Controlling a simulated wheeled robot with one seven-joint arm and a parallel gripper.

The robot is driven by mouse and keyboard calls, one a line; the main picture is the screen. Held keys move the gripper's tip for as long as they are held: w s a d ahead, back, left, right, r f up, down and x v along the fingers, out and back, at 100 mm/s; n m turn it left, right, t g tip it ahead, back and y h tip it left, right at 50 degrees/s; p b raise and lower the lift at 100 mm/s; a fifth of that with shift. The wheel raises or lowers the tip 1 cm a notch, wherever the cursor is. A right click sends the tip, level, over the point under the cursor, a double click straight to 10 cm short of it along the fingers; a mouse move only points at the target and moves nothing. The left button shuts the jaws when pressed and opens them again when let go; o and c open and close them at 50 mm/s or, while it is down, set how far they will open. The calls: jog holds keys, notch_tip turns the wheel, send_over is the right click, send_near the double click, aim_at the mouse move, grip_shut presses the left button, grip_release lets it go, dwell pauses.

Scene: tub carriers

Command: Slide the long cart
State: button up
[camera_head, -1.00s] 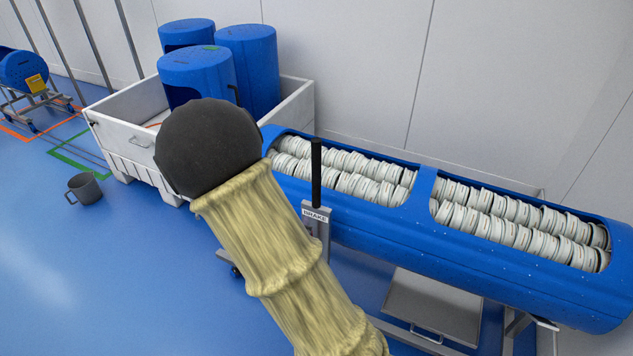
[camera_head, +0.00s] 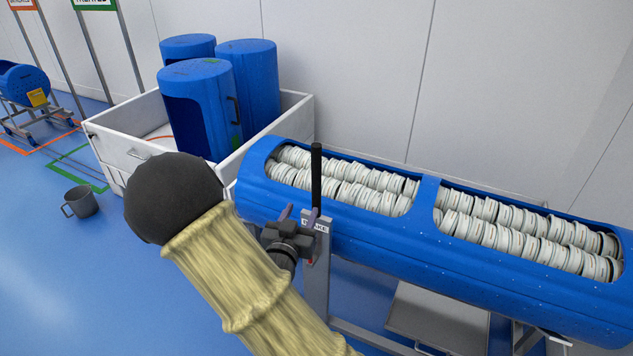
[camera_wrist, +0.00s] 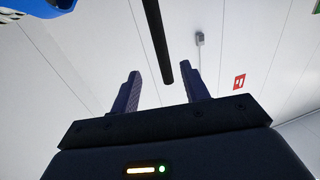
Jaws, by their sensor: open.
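The long cart (camera_head: 390,243) is a blue, horizontal tub on a grey metal frame, with two openings full of pale stacked rings. A black brake lever (camera_head: 316,178) stands upright at its left end above a plate whose label is partly covered by my gripper. My gripper (camera_head: 299,212) is open beside the lever's lower part. In the wrist view the black lever (camera_wrist: 159,45) comes down from the top between the two spread fingers (camera_wrist: 160,88), and neither finger visibly touches it. My arm's sleeve hides part of the cart's left end and frame.
A white bin (camera_head: 130,150) with several blue drums stands behind the cart's left end, against the wall. A grey mug (camera_head: 82,202) is on the blue floor at left. A smaller blue cart (camera_head: 25,85) stands far left. A metal tray (camera_head: 437,318) lies under the long cart.

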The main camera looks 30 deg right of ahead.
aim_at(315, 181)
jog(key=p+x, duration=0.1)
jog(key=x, duration=1.4)
grip_shut()
